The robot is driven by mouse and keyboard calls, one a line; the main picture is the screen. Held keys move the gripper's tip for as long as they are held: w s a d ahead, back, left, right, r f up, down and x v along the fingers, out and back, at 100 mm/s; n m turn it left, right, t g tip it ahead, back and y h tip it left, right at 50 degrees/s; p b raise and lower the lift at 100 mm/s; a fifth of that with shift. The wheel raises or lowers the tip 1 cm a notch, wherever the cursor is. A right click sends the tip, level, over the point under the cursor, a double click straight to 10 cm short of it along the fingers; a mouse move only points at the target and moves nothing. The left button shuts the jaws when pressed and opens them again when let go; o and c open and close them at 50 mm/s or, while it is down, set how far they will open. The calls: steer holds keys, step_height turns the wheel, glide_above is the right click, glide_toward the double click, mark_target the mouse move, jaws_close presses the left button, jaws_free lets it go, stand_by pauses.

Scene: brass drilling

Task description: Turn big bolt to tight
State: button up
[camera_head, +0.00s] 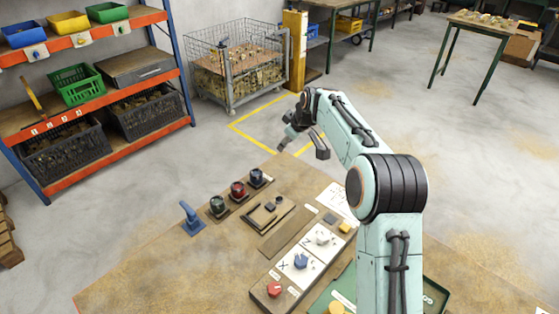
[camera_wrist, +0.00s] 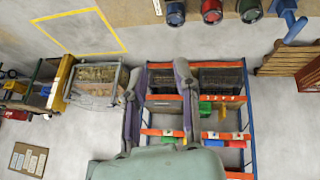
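My gripper (camera_head: 303,145) is in the air near the back edge of the workbench (camera_head: 130,285). Its two fingers are spread with nothing between them, as the wrist view (camera_wrist: 158,70) also shows. No part is plainly marked as the big bolt, so I cannot tell which it is. A blue upright handle (camera_head: 190,214) stands on a blue plate at the bench's left edge. Beside it is a row of round dark-topped fittings: one dark green (camera_head: 218,205), one red (camera_head: 238,190) and one blue (camera_head: 256,178). My gripper is apart from all of these.
A shallow wooden tray (camera_head: 246,218) with dark tools lies mid-bench. Shelving (camera_head: 95,120) and a wire cage (camera_head: 235,65) stand behind on open floor.

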step_height(320, 180, down, 7)
steer(key=w, duration=0.1)
steer(key=m+g, duration=0.1)
steer(key=g, duration=0.2)
glide_toward(281, 200)
steer(key=shift+x, duration=0.9)
steer(key=x, duration=0.6)
steer(key=shift+f, duration=0.35)
jaws_close()
